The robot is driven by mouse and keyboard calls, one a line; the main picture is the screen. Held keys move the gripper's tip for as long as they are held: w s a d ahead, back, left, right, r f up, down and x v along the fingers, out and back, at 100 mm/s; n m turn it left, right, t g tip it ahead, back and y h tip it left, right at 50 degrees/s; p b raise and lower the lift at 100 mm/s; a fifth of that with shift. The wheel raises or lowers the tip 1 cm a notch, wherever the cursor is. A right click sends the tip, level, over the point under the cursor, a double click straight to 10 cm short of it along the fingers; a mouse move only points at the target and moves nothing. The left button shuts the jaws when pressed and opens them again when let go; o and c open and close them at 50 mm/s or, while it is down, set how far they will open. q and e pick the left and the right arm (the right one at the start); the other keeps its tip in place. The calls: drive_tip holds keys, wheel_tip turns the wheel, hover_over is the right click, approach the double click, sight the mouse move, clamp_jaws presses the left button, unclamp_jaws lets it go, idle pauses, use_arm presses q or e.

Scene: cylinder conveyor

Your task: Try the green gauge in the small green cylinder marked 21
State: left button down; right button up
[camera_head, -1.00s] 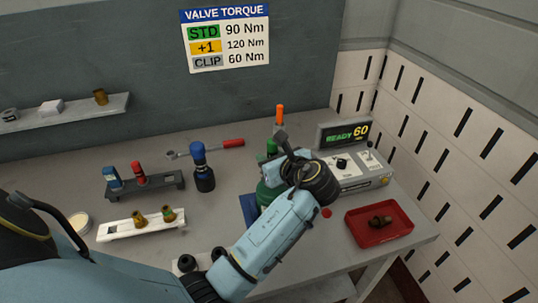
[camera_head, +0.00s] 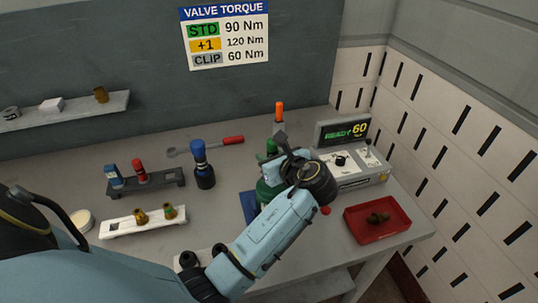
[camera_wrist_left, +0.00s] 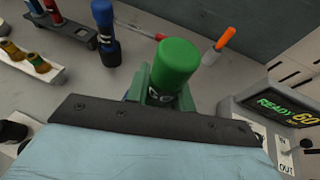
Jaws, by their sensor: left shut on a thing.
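The green gauge shows its green top (camera_head: 271,148) at my left gripper (camera_head: 275,163). The wrist view shows its rounded green handle (camera_wrist_left: 176,65) upright, with pale marks below it that I cannot read. My left gripper is shut on the gauge. A green cylinder (camera_head: 266,192) stands directly below, mostly hidden by my gripper and wrist. I cannot see its number, or whether the gauge's lower end is inside it. My right gripper is not in view.
A blue-capped black tool (camera_head: 203,165) stands left of my gripper. A dark rack (camera_head: 147,186) holds blue and red tools. A white tray (camera_head: 120,230) holds brass fittings. Right are a red tray (camera_head: 350,232) and a meter reading READY 60 (camera_head: 345,131). A red-handled wrench (camera_head: 205,147) lies behind.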

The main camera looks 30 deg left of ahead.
sight(269, 142)
use_arm(q)
drive_tip(key=shift+f, duration=1.35)
drive_tip(key=shift+r, duration=0.1)
idle(0.5)
wheel_tip(269, 142, up, 2)
drive_tip(key=p, duration=0.3)
drive_tip(key=shift+r+p, duration=0.25)
drive_tip(key=shift+p, duration=0.15)
wheel_tip(269, 142, up, 2)
drive_tip(key=shift+r+p, duration=0.2)
drive_tip(key=shift+p, duration=1.05)
drive_tip(key=shift+r, duration=1.15)
